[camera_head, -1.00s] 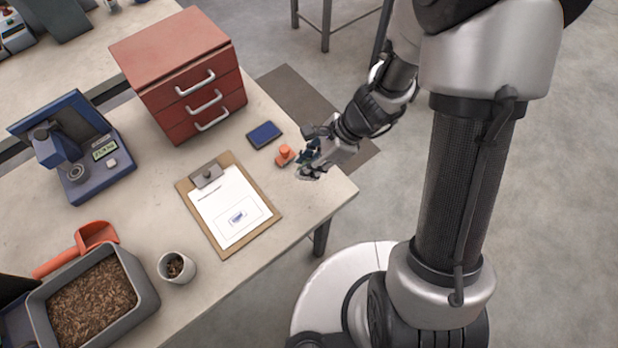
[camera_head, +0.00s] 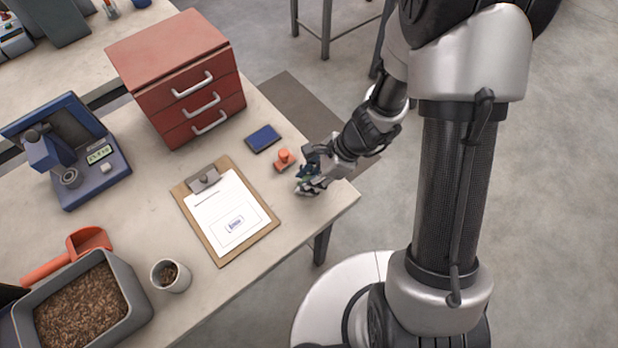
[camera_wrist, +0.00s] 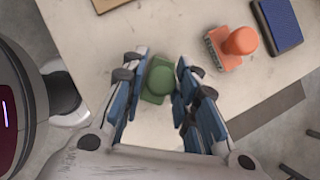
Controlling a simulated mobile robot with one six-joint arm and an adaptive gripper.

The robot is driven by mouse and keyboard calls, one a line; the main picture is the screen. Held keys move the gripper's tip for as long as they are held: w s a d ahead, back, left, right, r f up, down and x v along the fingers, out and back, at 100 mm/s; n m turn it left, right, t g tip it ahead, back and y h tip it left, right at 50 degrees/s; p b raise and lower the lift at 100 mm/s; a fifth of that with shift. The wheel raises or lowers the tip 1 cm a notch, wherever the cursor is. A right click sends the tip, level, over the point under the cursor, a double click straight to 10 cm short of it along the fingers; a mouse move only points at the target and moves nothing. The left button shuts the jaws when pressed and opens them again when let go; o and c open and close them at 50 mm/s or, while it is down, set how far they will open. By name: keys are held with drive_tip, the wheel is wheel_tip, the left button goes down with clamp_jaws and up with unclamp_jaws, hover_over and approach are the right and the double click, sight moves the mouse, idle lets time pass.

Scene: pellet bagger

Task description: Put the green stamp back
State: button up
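The green stamp (camera_wrist: 160,80) stands near the table's right corner. In the wrist view its round handle lies between the two fingers of my gripper (camera_wrist: 161,88), with its base showing around it. The fingers are apart, with a narrow gap at the left of the handle; contact on the right cannot be told. In the head view my gripper (camera_head: 308,179) is low over the table and mostly hides the green stamp. The orange stamp (camera_head: 284,159) stands just left of and behind my gripper; it also shows in the wrist view (camera_wrist: 237,43).
The blue ink pad (camera_head: 263,138) lies behind the orange stamp. A clipboard (camera_head: 224,215) with a stamped sheet lies to the left. A red drawer cabinet (camera_head: 178,75) stands at the back. The table's right edge is close to my gripper.

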drive_tip(key=o, duration=0.3)
drive_tip(key=shift+r+p, duration=0.25)
drive_tip(key=shift+p, duration=0.05)
drive_tip(key=p+v, duration=0.5)
drive_tip(key=v, duration=0.7)
drive_tip(key=s+d+r+n+t+h, duration=0.2)
drive_tip(key=s+r+n, duration=0.4)
drive_tip(key=r+n, duration=0.3)
drive_tip(key=s+d+r+n+t+h, duration=0.2)
drive_tip(key=s+r+n+h, duration=0.2)
drive_tip(key=r, duration=0.9)
drive_tip(key=s+n, duration=0.3)
drive_tip(key=n, duration=0.2)
drive_tip(key=shift+s+d+n, duration=0.2)
drive_tip(key=shift+d+n, duration=0.15)
drive_tip(key=shift+n, duration=0.05)
